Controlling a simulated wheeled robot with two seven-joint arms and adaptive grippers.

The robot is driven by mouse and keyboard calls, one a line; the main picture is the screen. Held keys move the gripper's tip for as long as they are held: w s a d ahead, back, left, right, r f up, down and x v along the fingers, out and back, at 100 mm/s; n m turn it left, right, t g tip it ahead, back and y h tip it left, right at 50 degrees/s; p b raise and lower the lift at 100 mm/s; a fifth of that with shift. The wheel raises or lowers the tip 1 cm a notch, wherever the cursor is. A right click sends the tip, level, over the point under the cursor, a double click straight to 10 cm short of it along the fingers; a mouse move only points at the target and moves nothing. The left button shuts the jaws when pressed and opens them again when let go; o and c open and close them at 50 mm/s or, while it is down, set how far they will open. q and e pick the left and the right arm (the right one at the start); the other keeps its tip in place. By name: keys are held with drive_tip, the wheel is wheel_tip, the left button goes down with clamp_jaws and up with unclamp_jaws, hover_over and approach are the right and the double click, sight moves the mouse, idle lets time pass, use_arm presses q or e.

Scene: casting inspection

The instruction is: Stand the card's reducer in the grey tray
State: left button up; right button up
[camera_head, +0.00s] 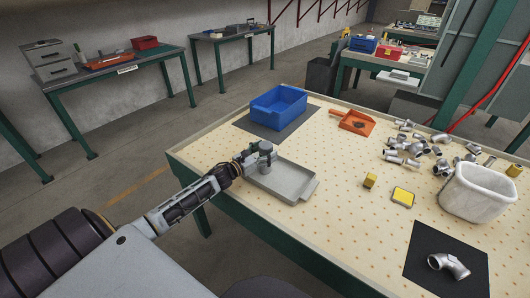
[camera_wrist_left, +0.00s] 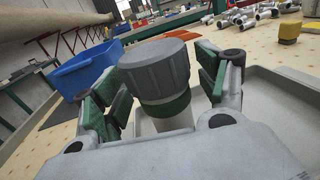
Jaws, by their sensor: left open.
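The reducer (camera_wrist_left: 155,72) is a grey stepped fitting, upright with its wide end up; it also shows small in the head view (camera_head: 266,147). It is at the back left part of the grey tray (camera_head: 290,186), whose floor and rim also show in the wrist view (camera_wrist_left: 275,112). My left gripper (camera_head: 260,158) is open, with its green-padded fingers on either side of the reducer. The reducer's foot is hidden behind my gripper, so its contact with the tray floor cannot be seen. My right gripper is not in view.
A blue bin (camera_head: 278,108) stands behind the tray. An orange scoop-like tray (camera_head: 354,122), a yellow block (camera_head: 370,181) and a yellow-edged square (camera_head: 403,196) lie to the right. Several loose fittings (camera_head: 410,150) lie near a white bin (camera_head: 477,190). A fitting (camera_head: 448,264) rests on a black mat (camera_head: 425,240).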

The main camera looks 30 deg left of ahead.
use_arm(q)
drive_tip(key=shift+r, duration=0.1)
drive_tip(key=v, duration=1.2)
idle(0.9)
